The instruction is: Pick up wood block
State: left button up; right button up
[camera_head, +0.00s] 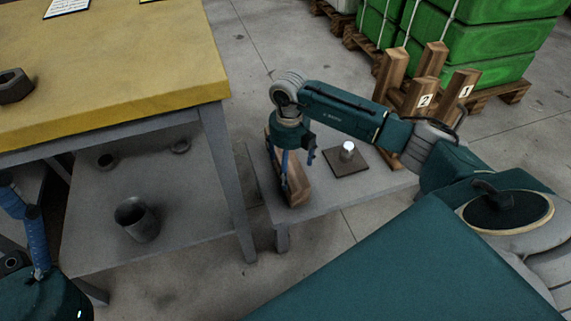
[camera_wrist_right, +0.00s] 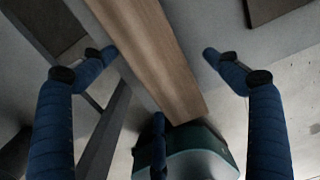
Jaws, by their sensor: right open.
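The wood block (camera_head: 298,182) is a brown, long piece on the left end of a low grey platform. My right gripper (camera_head: 297,160) is over it, pointing down, with its blue fingers apart. In the right wrist view the block (camera_wrist_right: 150,60) runs lengthwise between the open fingers of the gripper (camera_wrist_right: 158,54). Gaps show between the block and the fingertips, and nothing is held. The gripper and wrist hide part of the block in the head view. My left gripper (camera_head: 30,225) shows only partly at the left edge; its jaw opening is unclear.
A dark square plate with a light knob (camera_head: 347,165) lies right of the block. Numbered wooden posts (camera_head: 424,92) stand behind my right arm. A yellow-topped table (camera_head: 130,60) is at left, with a grey cup (camera_head: 137,219) on its lower shelf. Green crates (camera_head: 470,50) stand behind.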

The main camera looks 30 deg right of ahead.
jog(key=shift+f+b, duration=0.3)
jog(key=shift+f, duration=0.2)
jog(key=f, duration=0.1)
jog(key=f+b, duration=0.1)
jog(key=f, duration=0.1)
jog(key=f+b, duration=0.1)
jog(key=shift+w+a+f, duration=0.15)
jog(key=shift+w+f, duration=0.05)
jog(key=shift+w, duration=0.1)
jog(key=shift+r, duration=0.1)
jog(key=c, duration=1.9)
jog(key=shift+w, duration=0.1)
jog(key=shift+c, duration=0.9)
jog(key=shift+r, duration=0.15)
